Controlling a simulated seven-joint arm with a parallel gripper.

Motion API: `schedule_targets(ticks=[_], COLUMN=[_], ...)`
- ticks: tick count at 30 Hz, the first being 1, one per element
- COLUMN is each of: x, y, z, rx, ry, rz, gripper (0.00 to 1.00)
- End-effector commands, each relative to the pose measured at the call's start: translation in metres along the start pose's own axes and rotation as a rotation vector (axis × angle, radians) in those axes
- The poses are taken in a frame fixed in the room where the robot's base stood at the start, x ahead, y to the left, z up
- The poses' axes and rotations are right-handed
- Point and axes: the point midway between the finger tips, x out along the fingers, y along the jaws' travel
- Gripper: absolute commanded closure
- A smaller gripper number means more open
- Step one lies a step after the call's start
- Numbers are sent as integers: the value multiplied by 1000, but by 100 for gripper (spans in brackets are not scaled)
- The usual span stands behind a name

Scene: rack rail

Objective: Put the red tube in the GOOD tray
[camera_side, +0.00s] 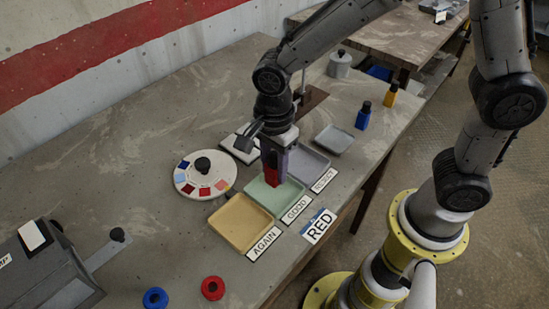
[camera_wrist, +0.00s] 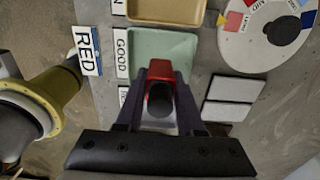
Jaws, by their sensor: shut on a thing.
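My gripper (camera_side: 278,160) is shut on the red tube (camera_side: 270,172), which hangs upright between its fingers. In the side view the tube's lower part shows over the green GOOD tray (camera_side: 265,198); I cannot tell whether it touches the tray floor. In the wrist view the red tube (camera_wrist: 157,72) shows its red body and a dark round end between the fingers, with the GOOD tray (camera_wrist: 175,45) beyond it. The GOOD label (camera_side: 297,209) lies in front of the tray.
The tan AGAIN tray (camera_side: 240,222) and grey tray (camera_side: 308,163) flank the green one. A RED card (camera_side: 319,226) lies near the table edge. A round colour disc (camera_side: 204,175) with a dark knob stands left. Blue (camera_side: 363,115) and yellow (camera_side: 390,94) bottles stand at right.

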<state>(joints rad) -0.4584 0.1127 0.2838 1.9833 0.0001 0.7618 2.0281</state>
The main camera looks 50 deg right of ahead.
Motion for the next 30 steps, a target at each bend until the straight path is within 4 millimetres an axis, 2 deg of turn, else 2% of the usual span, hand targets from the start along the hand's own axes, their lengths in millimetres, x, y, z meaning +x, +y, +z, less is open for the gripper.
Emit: schedule_targets(ticks=[12, 30], x=[33, 40], y=[0, 0], z=[0, 0], rx=[1, 1], ry=[1, 0], rz=[1, 0], gripper=[100, 100])
